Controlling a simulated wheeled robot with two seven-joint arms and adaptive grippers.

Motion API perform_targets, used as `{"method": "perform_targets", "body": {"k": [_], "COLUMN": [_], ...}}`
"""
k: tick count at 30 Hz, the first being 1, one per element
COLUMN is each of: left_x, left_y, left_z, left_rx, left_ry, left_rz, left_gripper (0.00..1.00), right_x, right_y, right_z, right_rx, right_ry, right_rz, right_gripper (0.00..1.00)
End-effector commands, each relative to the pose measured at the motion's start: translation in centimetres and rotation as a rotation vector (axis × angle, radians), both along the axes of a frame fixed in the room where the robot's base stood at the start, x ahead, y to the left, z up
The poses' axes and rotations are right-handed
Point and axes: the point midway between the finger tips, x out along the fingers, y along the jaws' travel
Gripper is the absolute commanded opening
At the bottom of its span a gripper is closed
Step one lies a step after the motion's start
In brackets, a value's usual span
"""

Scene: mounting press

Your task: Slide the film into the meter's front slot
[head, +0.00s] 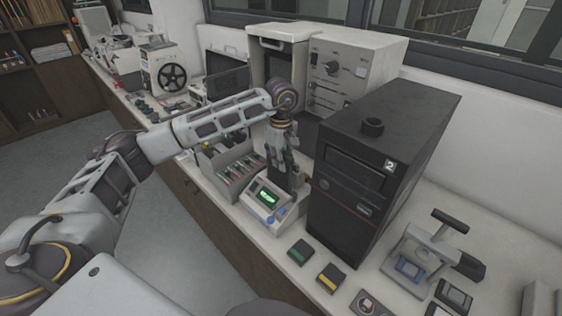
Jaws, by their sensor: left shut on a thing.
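The meter (262,207) is a small pale device on the counter, with a lit green display, blue buttons and a dark upright part (290,180) at its back. My left gripper (282,163) points down right at this dark part, behind the display. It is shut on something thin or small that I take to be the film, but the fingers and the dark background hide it. I cannot tell whether the film touches the meter or is in its front slot. The slot itself cannot be made out. My right gripper is not in view.
A rack (236,172) of small coloured items stands just left of the meter. A tall black cabinet (372,165) marked 2 stands close on the right. A large beige machine (345,62) is behind. Small dark boxes (300,252) lie in front of the cabinet, near the counter's edge.

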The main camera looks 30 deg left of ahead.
Motion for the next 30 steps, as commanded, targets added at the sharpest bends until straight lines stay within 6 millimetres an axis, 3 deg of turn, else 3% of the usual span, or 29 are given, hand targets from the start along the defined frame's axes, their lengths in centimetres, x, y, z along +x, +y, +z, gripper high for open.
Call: {"method": "perform_targets", "body": {"k": [18, 30], "left_x": [0.0, 0.0], "left_y": [0.0, 0.0], "left_z": [-2.8, -3.1], "left_rx": [0.0, 0.0], "left_ry": [0.0, 0.0], "left_rz": [0.0, 0.0], "left_gripper": [0.0, 0.0], "right_x": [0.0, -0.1], "right_y": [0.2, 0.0], "right_z": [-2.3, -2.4], "right_rx": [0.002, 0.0], "right_ry": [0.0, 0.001], "right_rz": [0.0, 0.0], "right_gripper": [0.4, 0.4]}}
